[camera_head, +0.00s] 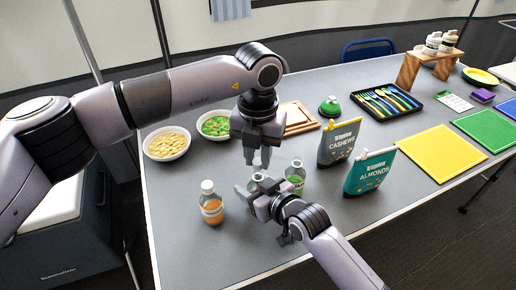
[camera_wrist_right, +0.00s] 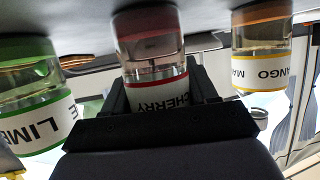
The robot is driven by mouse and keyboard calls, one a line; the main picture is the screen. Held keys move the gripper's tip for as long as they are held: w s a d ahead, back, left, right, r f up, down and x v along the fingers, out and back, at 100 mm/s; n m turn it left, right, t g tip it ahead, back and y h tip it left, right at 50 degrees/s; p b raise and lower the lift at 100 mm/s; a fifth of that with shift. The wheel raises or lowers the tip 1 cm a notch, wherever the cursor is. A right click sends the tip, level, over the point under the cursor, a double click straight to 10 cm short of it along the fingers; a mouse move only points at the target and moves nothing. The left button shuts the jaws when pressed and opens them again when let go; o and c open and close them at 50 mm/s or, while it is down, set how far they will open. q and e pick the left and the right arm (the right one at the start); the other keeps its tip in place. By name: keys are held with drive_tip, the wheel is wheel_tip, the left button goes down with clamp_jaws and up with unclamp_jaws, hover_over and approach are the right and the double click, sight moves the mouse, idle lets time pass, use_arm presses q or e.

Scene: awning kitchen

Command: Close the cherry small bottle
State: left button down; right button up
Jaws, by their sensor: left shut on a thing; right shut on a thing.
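The cherry small bottle (camera_wrist_right: 152,62) has a red-edged label and stands between the jaws of my right gripper (camera_wrist_right: 150,105), which is shut on it. In the head view the bottle (camera_head: 257,177) is mostly hidden by both grippers; my right gripper (camera_head: 262,190) reaches it from the front. My left gripper (camera_head: 257,164) points straight down just above the bottle. Its fingers are close together on a small thing, which looks like the cap but is hidden by the fingertips. I cannot tell whether it touches the bottle's neck.
The mango bottle (camera_head: 212,207), white-capped, stands left of the grippers. The lime bottle (camera_head: 295,178) stands close on the right. Cashews (camera_head: 338,143) and almonds (camera_head: 370,174) bags stand further right. Two bowls (camera_head: 166,146) (camera_head: 214,126) and a wooden board (camera_head: 298,120) lie behind.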

sight(257, 162)
idle(0.4)
use_arm(q)
drive_tip(key=shift+f, duration=0.85)
drive_tip(key=shift+f, duration=0.8)
idle(0.6)
drive_tip(key=shift+r, duration=0.3)
drive_tip(key=shift+f, duration=0.55)
idle(2.1)
drive_tip(key=shift+r, duration=0.1)
drive_tip(key=shift+r, duration=0.35)
drive_tip(key=shift+s+d+r, duration=0.15)
drive_tip(key=shift+s+r, duration=0.05)
drive_tip(key=shift+r, duration=0.35)
idle(0.7)
